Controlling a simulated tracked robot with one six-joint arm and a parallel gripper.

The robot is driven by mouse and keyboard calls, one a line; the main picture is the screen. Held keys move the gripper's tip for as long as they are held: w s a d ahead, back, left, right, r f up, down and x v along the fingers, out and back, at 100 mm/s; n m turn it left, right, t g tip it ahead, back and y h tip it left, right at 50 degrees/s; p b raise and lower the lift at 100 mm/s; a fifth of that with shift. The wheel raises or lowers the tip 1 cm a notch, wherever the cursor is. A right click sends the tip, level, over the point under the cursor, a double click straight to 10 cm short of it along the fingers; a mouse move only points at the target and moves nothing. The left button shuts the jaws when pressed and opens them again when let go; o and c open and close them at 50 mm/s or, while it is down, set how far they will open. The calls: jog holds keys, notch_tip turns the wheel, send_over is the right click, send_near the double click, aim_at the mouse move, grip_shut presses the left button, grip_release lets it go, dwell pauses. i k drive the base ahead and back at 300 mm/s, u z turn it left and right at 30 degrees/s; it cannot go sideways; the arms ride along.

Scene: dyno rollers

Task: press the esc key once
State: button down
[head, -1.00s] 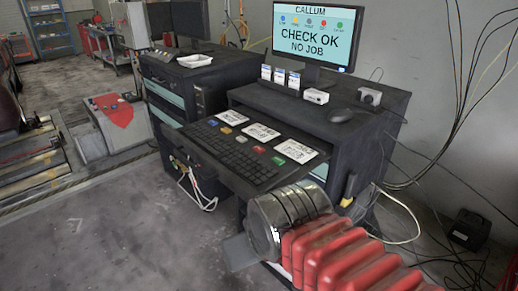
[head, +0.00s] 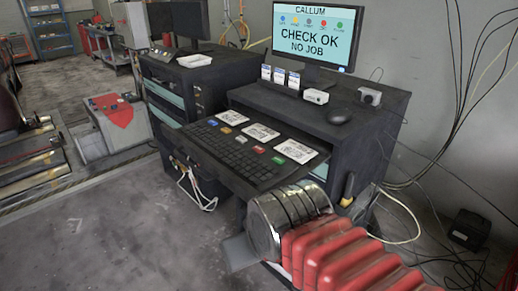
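A black keyboard (head: 238,153) lies on the pulled-out shelf of the dark cabinet. It has a blue key (head: 213,122), an orange key (head: 227,130), a pale grey key (head: 241,139), a red key (head: 259,149) and a green key (head: 278,160) along its far edge. I cannot read which is esc. The monitor (head: 312,35) reads CHECK OK, NO JOB, above it a row of matching coloured dots with labels too small to read. My arm's metal joint and red sleeve are in front of the shelf's near right corner. My gripper's fingers cannot be made out.
White printed cards (head: 261,132) lie behind the coloured keys. A mouse (head: 339,116) and a small white box (head: 316,96) are on the cabinet top (head: 385,119). Cables hang at the right wall. Open floor (head: 110,240) is at the lower left.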

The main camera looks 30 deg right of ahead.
aim_at(258, 150)
jog(key=u, duration=0.2)
jog(key=k, duration=0.65)
jog(key=u, duration=0.6)
jog(key=k, duration=0.65)
jog(key=z, duration=0.2)
jog(key=i, duration=0.5)
jog(key=z, duration=0.5)
jog(key=i, duration=1.35)
jog(key=u, duration=0.4)
